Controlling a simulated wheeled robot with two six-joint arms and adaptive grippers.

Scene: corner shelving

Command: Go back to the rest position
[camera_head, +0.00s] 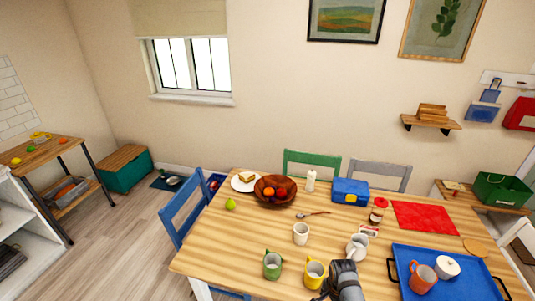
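A dark grey and black rounded part (345,280) shows at the bottom edge, just right of the yellow mug (315,273). It looks like the end of my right arm, over the front of the wooden table (225,250). Its fingers cannot be made out, and the frame edge cuts it off. I cannot tell whether it holds anything. My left gripper is not in view.
A green mug (272,265), a white cup (301,234) and a white jug (357,247) stand near the dark part. A blue tray (445,257) lies to the right. A blue chair (182,211) stands left. Open floor (130,240) lies further left.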

